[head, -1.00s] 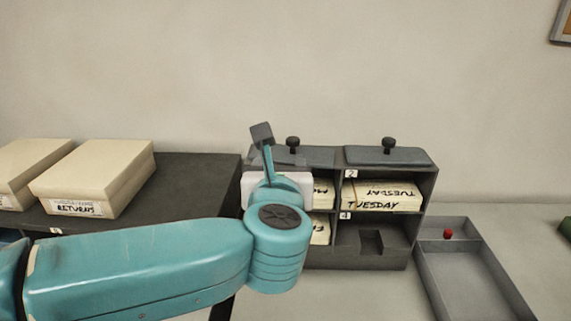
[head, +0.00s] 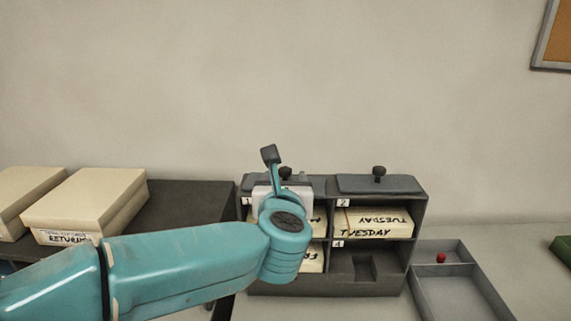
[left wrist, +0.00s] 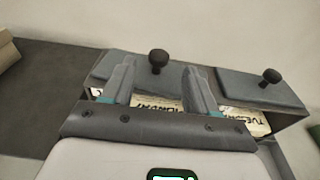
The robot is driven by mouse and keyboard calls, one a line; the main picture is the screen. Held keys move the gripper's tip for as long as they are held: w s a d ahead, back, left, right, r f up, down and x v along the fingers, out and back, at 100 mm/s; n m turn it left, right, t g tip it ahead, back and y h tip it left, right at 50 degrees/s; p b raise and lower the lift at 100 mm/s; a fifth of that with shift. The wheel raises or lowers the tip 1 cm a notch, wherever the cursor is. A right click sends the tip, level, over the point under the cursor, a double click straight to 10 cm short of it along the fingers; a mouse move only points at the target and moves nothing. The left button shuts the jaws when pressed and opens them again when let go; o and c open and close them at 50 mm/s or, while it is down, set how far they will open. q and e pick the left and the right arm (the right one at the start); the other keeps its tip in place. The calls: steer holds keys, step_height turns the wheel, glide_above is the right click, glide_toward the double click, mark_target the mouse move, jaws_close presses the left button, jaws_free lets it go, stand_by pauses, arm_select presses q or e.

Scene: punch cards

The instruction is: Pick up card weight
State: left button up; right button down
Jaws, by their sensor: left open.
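Two flat dark grey card weights with black knobs lie on top of the card rack (head: 422,235). The right weight (head: 362,184) is in full view in the head view. The left weight (head: 315,185) is partly hidden behind my left gripper (head: 270,156). In the left wrist view my left gripper (left wrist: 160,72) is open, with a finger on each side of the left weight's knob (left wrist: 158,58). I cannot tell if it touches the weight. The right weight (left wrist: 260,88) lies clear of the fingers in that view. My right gripper is not in view.
The rack has numbered compartments with cards, including a TUESDAY stack (head: 365,222); compartment 4 holds no cards. A grey divided tray (head: 452,290) with a small red object (head: 440,258) is at right. Cream boxes (head: 85,205) stand at left. The wall is behind the rack.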

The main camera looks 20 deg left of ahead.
mark_target(285, 171)
arm_select(q)
steer(key=p+x, duration=0.2)
steer(key=x, duration=0.6)
steer(key=shift+w+a, duration=0.15)
steer(key=shift+w, duration=0.05)
steer(key=shift+w, duration=0.1)
jaws_close()
